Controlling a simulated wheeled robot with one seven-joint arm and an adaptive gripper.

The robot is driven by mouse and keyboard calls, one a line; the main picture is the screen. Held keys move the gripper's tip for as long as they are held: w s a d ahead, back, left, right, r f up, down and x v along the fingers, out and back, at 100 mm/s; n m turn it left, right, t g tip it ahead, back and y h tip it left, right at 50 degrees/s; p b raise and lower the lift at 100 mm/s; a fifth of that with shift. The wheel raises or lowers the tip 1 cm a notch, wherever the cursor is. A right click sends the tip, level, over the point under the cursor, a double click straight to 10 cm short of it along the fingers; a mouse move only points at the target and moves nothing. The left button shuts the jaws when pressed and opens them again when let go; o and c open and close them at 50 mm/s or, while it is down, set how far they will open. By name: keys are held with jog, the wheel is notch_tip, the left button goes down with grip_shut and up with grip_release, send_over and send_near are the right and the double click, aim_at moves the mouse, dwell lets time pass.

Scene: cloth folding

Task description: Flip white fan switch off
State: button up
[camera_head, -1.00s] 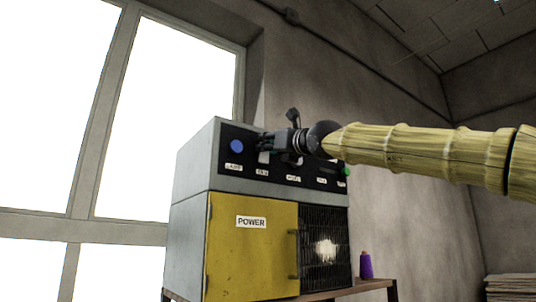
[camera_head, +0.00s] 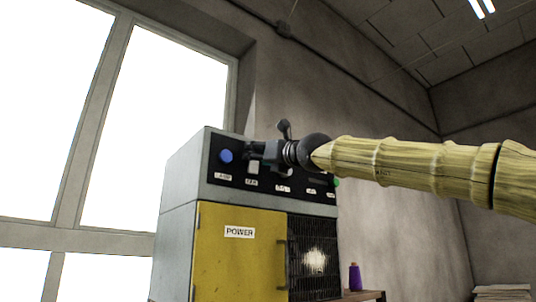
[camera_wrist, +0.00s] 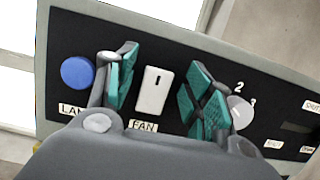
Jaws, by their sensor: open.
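The white fan switch (camera_wrist: 154,91) is a rocker on the black panel, above a label reading FAN. In the wrist view my gripper (camera_wrist: 160,93) is open, with a green-padded finger on each side of the switch. I cannot tell how close the fingertips are to the panel. In the head view the switch (camera_head: 252,167) shows just left of my gripper (camera_head: 262,150), which is in front of the panel and hides part of it.
A blue button (camera_wrist: 77,72) is left of the switch, and a white numbered dial (camera_wrist: 240,112) is to its right. The grey box has a yellow door (camera_head: 240,255) marked POWER and a black grille (camera_head: 313,260). A purple spool (camera_head: 354,277) stands to its right.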

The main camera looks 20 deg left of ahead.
jog(key=v, duration=1.2)
jog(key=shift+d, duration=0.3)
dwell(0.4)
